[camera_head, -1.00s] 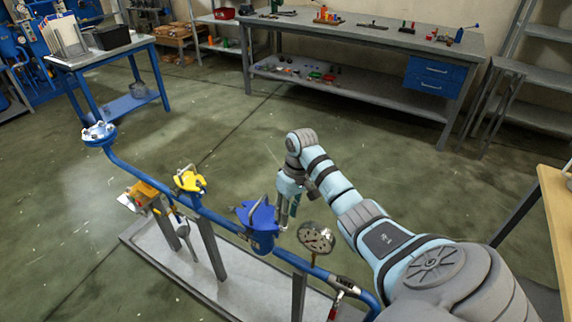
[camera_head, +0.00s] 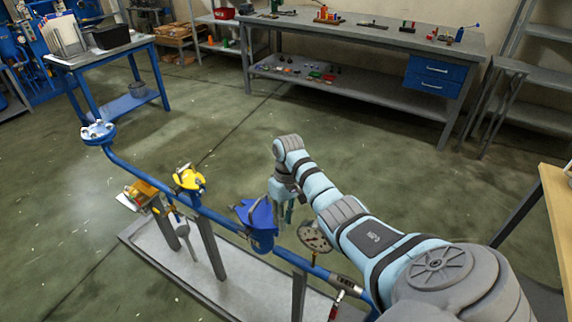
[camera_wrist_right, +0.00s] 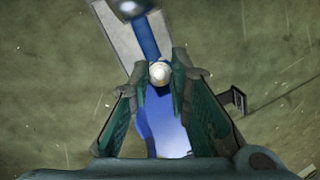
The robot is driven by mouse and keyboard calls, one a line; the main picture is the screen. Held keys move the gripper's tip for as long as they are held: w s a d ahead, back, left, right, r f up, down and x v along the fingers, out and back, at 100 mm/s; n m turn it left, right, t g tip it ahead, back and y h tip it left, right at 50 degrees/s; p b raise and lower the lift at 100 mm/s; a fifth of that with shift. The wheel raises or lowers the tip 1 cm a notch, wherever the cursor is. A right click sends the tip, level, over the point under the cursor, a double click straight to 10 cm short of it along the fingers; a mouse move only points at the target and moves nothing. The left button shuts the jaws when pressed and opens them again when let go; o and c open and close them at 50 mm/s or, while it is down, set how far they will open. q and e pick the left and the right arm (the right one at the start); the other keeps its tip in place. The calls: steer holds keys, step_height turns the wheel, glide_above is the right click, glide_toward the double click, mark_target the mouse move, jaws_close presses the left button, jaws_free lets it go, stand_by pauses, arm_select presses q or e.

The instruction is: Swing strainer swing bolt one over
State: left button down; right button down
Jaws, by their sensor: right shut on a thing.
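The strainer (camera_head: 262,238) is a blue body with a blue lid on the blue pipe, near the middle of the head view. Its blue body (camera_wrist_right: 165,130) also shows between my right fingers in the wrist view. My right gripper (camera_head: 283,213) points down at the strainer's right side. In the wrist view its green-padded fingertips (camera_wrist_right: 159,76) are closed on the swing bolt, whose pale round end (camera_wrist_right: 159,72) shows between them. The bolt's shank is hidden by the fingers. My left gripper is not in view.
A grey tray (camera_head: 215,283) lies below.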

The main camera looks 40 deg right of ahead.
steer(key=shift+w, duration=0.1)
steer(key=c, duration=1.7)
jaws_free()
